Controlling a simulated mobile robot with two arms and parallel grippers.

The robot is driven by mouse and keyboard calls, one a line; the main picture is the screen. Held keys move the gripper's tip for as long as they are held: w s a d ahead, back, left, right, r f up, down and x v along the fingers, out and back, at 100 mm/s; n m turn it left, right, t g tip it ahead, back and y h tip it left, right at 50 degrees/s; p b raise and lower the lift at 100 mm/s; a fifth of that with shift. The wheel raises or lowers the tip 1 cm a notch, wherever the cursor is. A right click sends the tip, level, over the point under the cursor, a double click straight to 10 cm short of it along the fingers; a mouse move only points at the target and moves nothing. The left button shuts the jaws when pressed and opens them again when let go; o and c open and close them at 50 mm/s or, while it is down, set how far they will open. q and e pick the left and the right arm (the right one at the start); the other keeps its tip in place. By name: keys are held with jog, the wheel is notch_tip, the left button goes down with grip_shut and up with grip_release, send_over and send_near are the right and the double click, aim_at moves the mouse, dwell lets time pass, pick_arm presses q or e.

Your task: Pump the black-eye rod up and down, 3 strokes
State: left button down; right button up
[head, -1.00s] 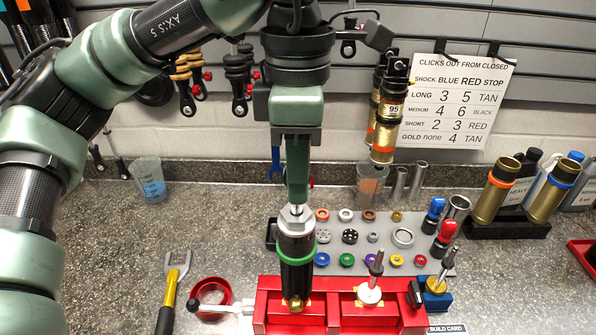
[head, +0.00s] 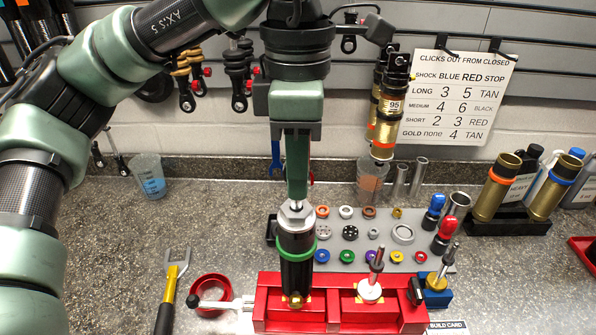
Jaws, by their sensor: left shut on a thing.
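My left gripper (head: 297,190) comes straight down from above and is shut on the top of the rod (head: 296,205). Only a short silver piece of the rod shows between the fingers and the shock body; its eye is hidden by the gripper. The black shock body (head: 296,270), with a silver hex cap (head: 296,215) and a green ring (head: 296,250), stands upright in the red vise (head: 290,320). A brass fitting shows at its foot. My right gripper is not in view.
A grey parts tray (head: 385,258) with several rings and pistons lies behind the vise. A second rod with a white piston (head: 369,291) stands on the vise's right part. Left counter is mostly clear.

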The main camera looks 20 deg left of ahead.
pick_arm(q)
jog(key=shift+r+p, duration=1.85)
jog(key=shift+r, duration=0.6)
jog(key=shift+f, duration=0.15)
jog(key=shift+f+b, duration=2.6)
jog(key=shift+f, duration=0.45)
jog(key=shift+r, duration=0.1)
jog(key=shift+r+p, duration=2.95)
jog(key=shift+r, duration=0.15)
jog(key=shift+f, duration=0.2)
